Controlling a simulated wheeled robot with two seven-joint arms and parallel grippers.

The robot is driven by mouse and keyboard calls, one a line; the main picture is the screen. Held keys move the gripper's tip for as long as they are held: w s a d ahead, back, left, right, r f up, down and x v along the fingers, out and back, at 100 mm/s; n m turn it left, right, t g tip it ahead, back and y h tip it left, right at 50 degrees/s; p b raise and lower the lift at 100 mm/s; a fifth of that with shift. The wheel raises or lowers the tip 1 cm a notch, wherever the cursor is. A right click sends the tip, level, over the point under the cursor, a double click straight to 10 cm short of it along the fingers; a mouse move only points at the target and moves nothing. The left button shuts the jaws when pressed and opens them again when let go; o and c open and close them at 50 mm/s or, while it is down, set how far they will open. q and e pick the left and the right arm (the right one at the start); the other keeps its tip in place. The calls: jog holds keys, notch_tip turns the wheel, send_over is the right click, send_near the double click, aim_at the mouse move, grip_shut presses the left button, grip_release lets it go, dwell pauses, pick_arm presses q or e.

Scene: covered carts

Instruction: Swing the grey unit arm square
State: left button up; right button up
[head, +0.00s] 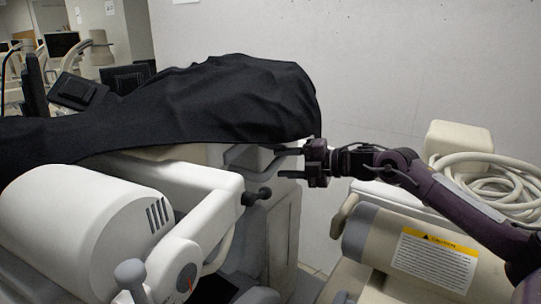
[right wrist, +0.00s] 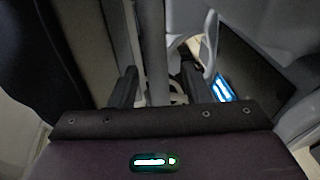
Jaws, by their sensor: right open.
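A pale grey unit arm (head: 190,182) with a thick cylindrical housing (head: 90,228) fills the lower left of the head view. A black knob (head: 249,198) sits at its far end. My right gripper (head: 281,163) is open, fingers pointing left, just above and right of the knob, beside a grey part under the black cover. In the right wrist view a grey upright bar (right wrist: 156,45) shows between the two open fingers; I cannot tell if it touches them. My left gripper is not in view.
A black cover (head: 210,105) drapes the cart at the left. At right stands a beige cylindrical unit (head: 375,235) with a caution label and a coiled pale hose (head: 500,185), close under my right arm. A wall is behind. A narrow floor gap separates the carts.

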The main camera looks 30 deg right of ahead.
jog(key=shift+w+a+r+p, duration=0.3)
jog(key=shift+a+r+p, duration=0.05)
jog(key=shift+w+a+p, duration=0.2)
jog(key=shift+a+p, duration=0.1)
jog(key=shift+p+x, duration=0.55)
jog(key=shift+x, duration=0.35)
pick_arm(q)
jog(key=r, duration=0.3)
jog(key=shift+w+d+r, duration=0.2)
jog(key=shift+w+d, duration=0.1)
pick_arm(e)
jog(key=shift+w+a+f, duration=0.25)
jog(key=shift+w+f, duration=0.1)
jog(key=shift+f, duration=0.2)
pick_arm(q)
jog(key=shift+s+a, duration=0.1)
pick_arm(e)
jog(key=shift+c, duration=0.2)
grip_shut()
